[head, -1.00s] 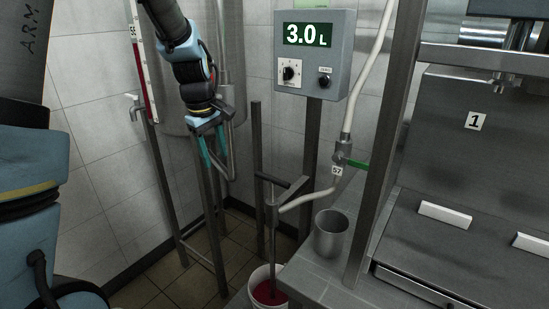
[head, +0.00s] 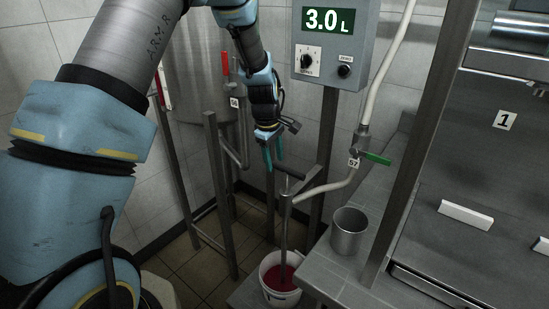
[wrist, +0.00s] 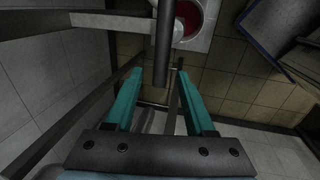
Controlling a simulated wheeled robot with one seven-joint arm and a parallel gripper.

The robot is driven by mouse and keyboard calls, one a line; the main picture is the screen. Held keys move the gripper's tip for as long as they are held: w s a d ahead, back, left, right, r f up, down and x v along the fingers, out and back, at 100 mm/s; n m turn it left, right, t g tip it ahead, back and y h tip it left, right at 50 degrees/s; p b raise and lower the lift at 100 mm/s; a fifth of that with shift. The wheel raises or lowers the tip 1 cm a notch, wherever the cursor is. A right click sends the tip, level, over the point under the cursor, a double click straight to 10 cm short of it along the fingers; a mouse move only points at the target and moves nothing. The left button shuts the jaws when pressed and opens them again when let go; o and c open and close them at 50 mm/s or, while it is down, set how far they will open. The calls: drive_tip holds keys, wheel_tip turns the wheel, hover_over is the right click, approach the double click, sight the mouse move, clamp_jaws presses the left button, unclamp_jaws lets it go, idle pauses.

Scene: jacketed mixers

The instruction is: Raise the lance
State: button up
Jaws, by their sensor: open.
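The lance (head: 286,222) is a thin grey steel tube standing upright, with its lower end inside a white bucket (head: 267,289) of red liquid. A white hose joins it near its top. My gripper (head: 273,160) is open, its teal fingers pointing down above and slightly left of the lance's top. In the wrist view my gripper (wrist: 159,72) shows two spread fingers. A dark bar (wrist: 163,45) reaches in between the fingertips; I cannot tell whether it is the lance or its handle, or whether it touches them. The bucket (wrist: 210,38) shows beyond it.
A grey control box (head: 335,45) reads 3.0 L. A green-handled valve (head: 375,158) tagged 57 sits on the hose. A steel cup (head: 348,232) stands on the bench to the right. Steel posts (head: 220,195) and a tank (head: 195,80) stand close on the left.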

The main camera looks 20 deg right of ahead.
drive_tip(key=shift+f, duration=0.4)
drive_tip(key=shift+c, duration=0.2)
clamp_jaws()
idle(1.0)
